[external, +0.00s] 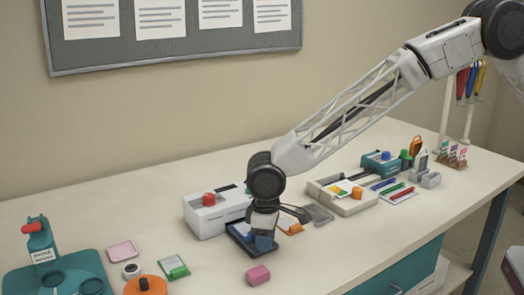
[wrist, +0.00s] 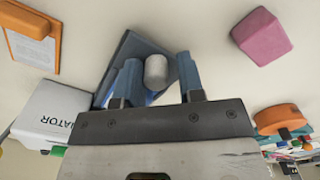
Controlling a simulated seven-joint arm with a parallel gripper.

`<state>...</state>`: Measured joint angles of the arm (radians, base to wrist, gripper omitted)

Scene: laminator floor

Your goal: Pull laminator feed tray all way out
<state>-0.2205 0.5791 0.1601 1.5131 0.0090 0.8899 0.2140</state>
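The white laminator (external: 208,218) with a red button stands at the middle of the table; its lettered side shows in the wrist view (wrist: 55,108). The dark blue feed tray (external: 238,235) sticks out at its front right; it also shows in the wrist view (wrist: 128,46). A pale grey knob (wrist: 156,72) stands on the tray. My gripper (external: 263,243) is down over the tray. In the wrist view its two blue fingers (wrist: 160,75) are apart on either side of the knob, with a gap visible at the right finger. The fingers' lower ends are partly hidden.
A pink block (external: 258,275) lies just in front of the gripper. An orange-edged card (external: 290,227) lies behind it. A beige tray (external: 343,197) with small items stands to the right. A teal stand (external: 60,275) and orange round object (external: 146,285) are at left.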

